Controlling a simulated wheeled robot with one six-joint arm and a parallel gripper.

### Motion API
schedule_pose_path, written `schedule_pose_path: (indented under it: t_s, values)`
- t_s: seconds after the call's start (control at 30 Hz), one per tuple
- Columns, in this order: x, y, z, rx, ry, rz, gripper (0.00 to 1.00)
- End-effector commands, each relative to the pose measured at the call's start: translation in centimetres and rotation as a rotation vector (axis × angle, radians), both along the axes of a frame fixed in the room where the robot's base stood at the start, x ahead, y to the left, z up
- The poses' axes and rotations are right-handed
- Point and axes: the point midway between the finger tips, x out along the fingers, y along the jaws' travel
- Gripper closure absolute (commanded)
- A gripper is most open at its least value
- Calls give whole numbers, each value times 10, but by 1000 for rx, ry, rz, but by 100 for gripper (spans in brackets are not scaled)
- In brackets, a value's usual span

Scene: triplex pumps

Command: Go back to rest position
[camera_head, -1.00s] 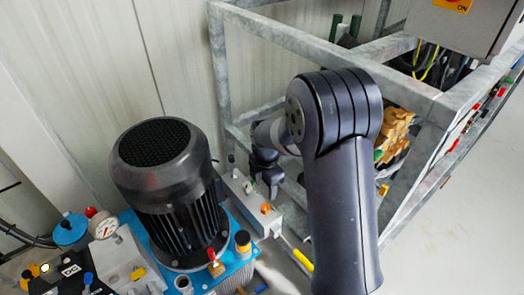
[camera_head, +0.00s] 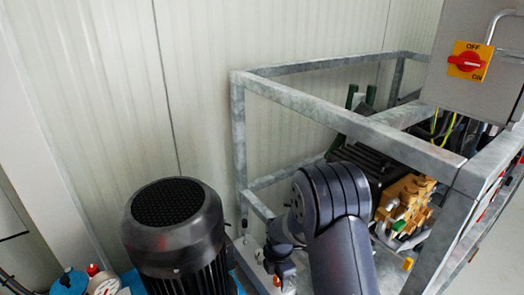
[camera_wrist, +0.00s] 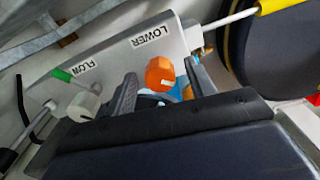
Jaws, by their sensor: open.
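My gripper (camera_wrist: 160,88) is open, with its two dark fingers apart at the middle of the wrist view. An orange knob (camera_wrist: 160,75) shows in the gap between them; I cannot tell how far the tips are from it. The knob sits by a grey block (camera_wrist: 110,60) labelled LOWER and FLOW. In the head view my gripper (camera_head: 280,262) is low, beyond my dark arm link, close to the small orange knob (camera_head: 278,281). The fingertips are too small there to make out. Nothing is held.
A black motor (camera_head: 175,230) stands left of my arm. A galvanised steel frame (camera_head: 350,125) rises behind and right, with a brass pump (camera_head: 404,203) inside. A grey switch box (camera_head: 477,65) is at upper right. The pale wall area at upper left is clear.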

Motion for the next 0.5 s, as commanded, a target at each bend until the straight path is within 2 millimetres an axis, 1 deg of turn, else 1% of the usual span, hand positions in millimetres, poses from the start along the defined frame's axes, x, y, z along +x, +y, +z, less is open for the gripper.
schedule_pose_path:
  t_s: [0.23, 0.37, 0.5]
  values:
    - [0, 0, 0, 0, 0, 5, 48]
    - [0, 0, 2, 0, 0, 41, 48]
    - [1, 0, 27, 1, -4, 43, 48]
